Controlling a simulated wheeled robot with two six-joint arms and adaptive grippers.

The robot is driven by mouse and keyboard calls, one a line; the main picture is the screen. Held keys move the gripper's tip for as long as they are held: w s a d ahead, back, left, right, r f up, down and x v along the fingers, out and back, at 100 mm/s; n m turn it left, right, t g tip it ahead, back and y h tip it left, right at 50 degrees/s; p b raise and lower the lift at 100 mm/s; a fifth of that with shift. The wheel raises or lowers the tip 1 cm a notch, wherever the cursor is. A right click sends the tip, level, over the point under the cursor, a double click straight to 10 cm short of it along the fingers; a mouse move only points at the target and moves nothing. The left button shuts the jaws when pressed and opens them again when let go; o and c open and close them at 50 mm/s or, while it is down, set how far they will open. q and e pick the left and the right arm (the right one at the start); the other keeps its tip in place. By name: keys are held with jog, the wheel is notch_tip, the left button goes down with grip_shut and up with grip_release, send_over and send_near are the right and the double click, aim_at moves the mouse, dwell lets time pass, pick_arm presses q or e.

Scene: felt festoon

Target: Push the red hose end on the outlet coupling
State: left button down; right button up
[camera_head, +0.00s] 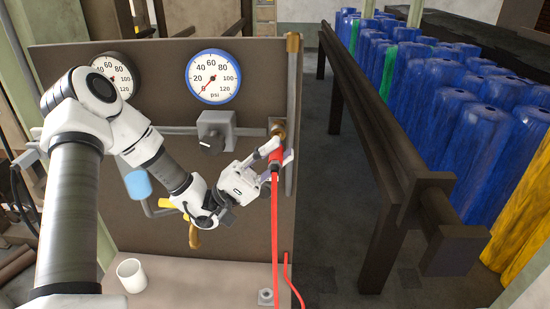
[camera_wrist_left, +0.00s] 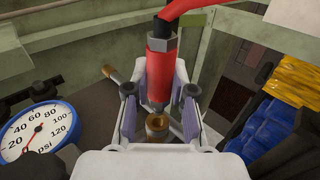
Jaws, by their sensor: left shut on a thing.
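The red hose end (camera_head: 276,159) is between the fingers of my left gripper (camera_head: 273,157), which is shut on it. In the left wrist view the red hose end (camera_wrist_left: 159,62) has a metal nose pointing at the brass outlet coupling (camera_wrist_left: 157,124). The coupling's open mouth shows just beyond the nose, so the two look apart but close and roughly in line. In the head view the outlet coupling (camera_head: 278,130) sits on the panel's right side, just above the hose end. The red hose (camera_head: 274,230) hangs down from it. My right gripper is not in view.
The panel (camera_head: 250,215) carries two gauges, the nearer one blue-rimmed (camera_head: 212,77), and a grey block with a black knob (camera_head: 214,137). A white mug (camera_head: 131,275) and a nut (camera_head: 265,296) are on the ledge below. A dark rail (camera_head: 380,160) and blue rolls (camera_head: 430,100) stand to the right.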

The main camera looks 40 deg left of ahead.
pick_arm(q)
jog(key=shift+w+a+b, duration=0.45)
jog(key=shift+w+b, duration=0.1)
jog(key=shift+w, duration=0.2)
jog(key=shift+w+a+b, duration=0.45)
jog(key=shift+w+b, duration=0.1)
jog(key=shift+w, duration=0.2)
jog(key=shift+c, duration=1.5)
grip_release()
jog(key=shift+w+a, duration=0.1)
jog(key=s+d+b, duration=0.1)
jog(key=s+d, duration=0.4)
jog(key=s, duration=0.3)
jog(key=shift+s+d, duration=0.15)
jog(key=shift+s, duration=0.1)
